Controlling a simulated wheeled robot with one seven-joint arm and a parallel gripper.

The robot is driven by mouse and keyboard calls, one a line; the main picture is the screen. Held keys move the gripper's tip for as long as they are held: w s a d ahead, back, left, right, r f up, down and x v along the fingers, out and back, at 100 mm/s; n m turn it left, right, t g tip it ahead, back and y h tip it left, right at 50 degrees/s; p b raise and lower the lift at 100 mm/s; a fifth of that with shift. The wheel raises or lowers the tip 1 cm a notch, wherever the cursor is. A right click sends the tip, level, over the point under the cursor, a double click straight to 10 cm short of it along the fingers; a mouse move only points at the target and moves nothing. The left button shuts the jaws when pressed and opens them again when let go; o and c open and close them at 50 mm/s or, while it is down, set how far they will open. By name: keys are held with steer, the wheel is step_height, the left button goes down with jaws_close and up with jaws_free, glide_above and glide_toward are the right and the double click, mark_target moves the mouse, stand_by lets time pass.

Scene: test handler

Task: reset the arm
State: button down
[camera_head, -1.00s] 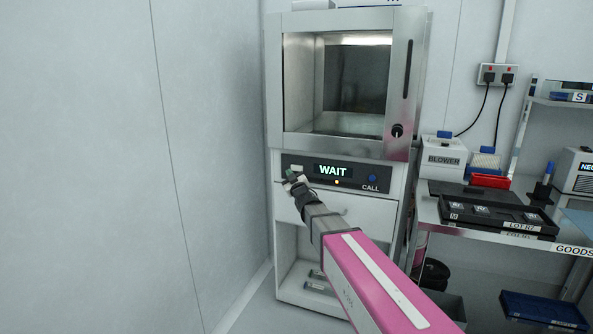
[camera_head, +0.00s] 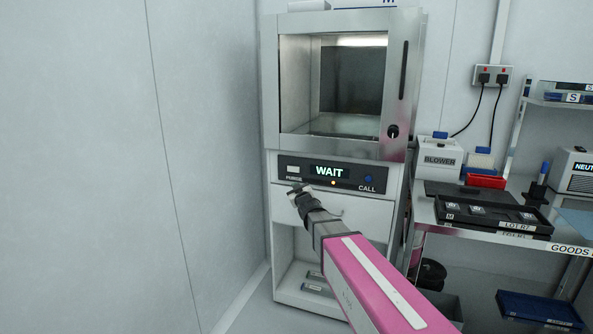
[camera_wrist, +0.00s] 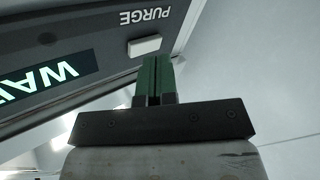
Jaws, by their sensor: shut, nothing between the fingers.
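My gripper (camera_head: 297,190) is in front of the white cabinet of the test handler, just below its dark control panel (camera_head: 352,176). In the wrist view its green fingers (camera_wrist: 154,79) are shut together with nothing between them. The white PURGE button (camera_wrist: 145,46) is just beyond the fingertips there, and it also shows at the panel's left end in the head view (camera_head: 294,177). I cannot tell the exact gap between fingers and panel. My pink arm reaches up from the bottom of the head view.
Above is a window chamber (camera_head: 297,85). A bench (camera_head: 425,213) with black trays stands right. A wall is close on the left.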

steer(key=s+d+f+m+g+h, duration=0.3)
steer(key=s+d+f+g+h, duration=0.15)
steer(key=d+f, duration=0.55)
steer(key=s+d+f+m+g, duration=0.1)
steer(key=s+d+f+g, duration=0.2)
steer(key=s, duration=0.6)
steer(key=s+d+f+m+g, duration=0.2)
steer(key=s+f+g, duration=0.4)
steer(key=s, duration=0.3)
steer(key=s+d+f+m+g, duration=0.2)
steer(key=s+d+f+g, duration=0.2)
steer(key=s, duration=0.5)
step_height(320, 180, down, 2)
steer(key=shift+d+f+g+h, duration=0.1)
steer(key=shift+d+g+h, duration=0.2)
steer(key=shift+g+h, duration=0.05)
stand_by(2.2)
